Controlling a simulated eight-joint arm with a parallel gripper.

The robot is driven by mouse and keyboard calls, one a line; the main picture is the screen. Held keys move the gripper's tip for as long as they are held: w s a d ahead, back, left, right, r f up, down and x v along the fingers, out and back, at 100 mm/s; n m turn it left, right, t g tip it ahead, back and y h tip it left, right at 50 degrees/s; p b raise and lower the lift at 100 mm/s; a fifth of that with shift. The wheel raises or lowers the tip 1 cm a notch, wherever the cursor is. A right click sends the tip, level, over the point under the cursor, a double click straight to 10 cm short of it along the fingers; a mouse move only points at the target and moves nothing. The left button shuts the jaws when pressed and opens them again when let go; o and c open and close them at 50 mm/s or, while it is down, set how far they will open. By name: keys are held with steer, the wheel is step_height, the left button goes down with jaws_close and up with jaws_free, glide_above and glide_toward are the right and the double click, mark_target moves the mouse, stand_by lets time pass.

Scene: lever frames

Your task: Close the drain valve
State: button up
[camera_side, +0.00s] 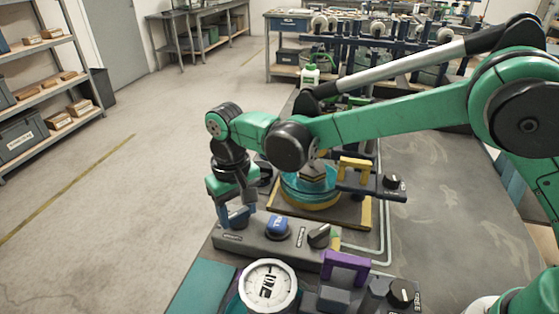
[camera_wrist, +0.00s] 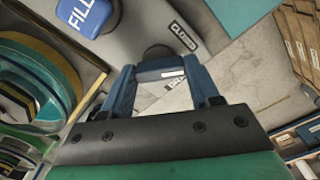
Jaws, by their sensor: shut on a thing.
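A grey control panel (camera_side: 262,243) stands on the bench, with a blue FILL knob (camera_side: 277,228) in its middle and a black knob (camera_side: 319,236) to the right. My gripper (camera_side: 237,213) points down at the panel's left end, its blue fingers around a knob there that they mostly hide. In the wrist view my gripper (camera_wrist: 163,88) has its fingers on either side of a blue-grey handle. The blue FILL knob (camera_wrist: 84,16) shows at upper left.
A round white gauge (camera_side: 268,284) and a purple bracket (camera_side: 345,268) stand in front of the panel. A teal and yellow round vessel (camera_side: 309,190) sits behind it. A yellow handle (camera_side: 355,165) and pipes are to the right. Open floor lies left of the bench.

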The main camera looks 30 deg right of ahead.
steer(key=n, duration=0.7)
stand_by(0.7)
steer(key=o, duration=1.3)
steer(key=shift+r, duration=2.85)
